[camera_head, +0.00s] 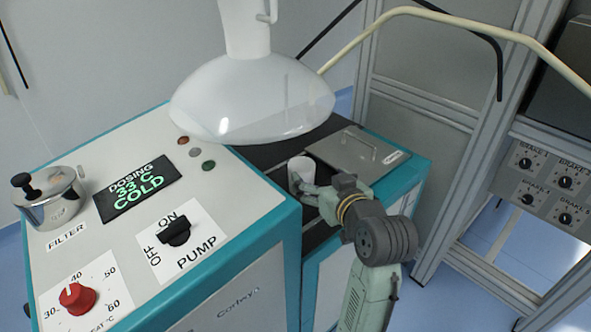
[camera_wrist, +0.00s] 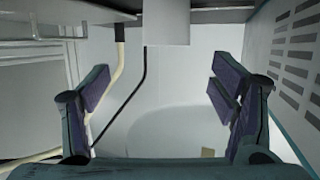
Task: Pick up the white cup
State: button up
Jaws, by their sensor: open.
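The white cup (camera_head: 302,166) stands upright on the dark recessed surface beside the control cabinet, in the head view. My gripper (camera_head: 303,188) is at the cup's near side and covers its lower part. In the wrist view, which looks upside down, a plain white block that appears to be the cup (camera_wrist: 166,24) shows at the top centre. My gripper's fingers (camera_wrist: 166,88) are spread wide, with nothing held between them. The cup lines up with the gap between the fingers. I cannot tell whether a finger touches it.
A large white hood (camera_head: 255,100) hangs just above and left of the cup. The teal-edged cabinet (camera_head: 240,200) with its pump switch (camera_head: 176,232) stands close on the left. A metal lid (camera_head: 355,150) with a handle lies right of the cup. Metal framing (camera_head: 460,170) stands farther right.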

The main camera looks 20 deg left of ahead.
aim_at(298, 161)
jog(key=x, duration=0.5)
jog(key=shift+a+p, duration=0.1)
jog(key=shift+p, duration=0.3)
jog(key=x, duration=0.2)
jog(key=p+x, duration=0.1)
jog(key=x, duration=0.2)
jog(key=shift+a+f+p, duration=0.35)
jog(key=shift+a, duration=0.1)
jog(key=shift+c, duration=0.3)
jog(key=c, duration=1.1)
jog(key=shift+r, duration=0.15)
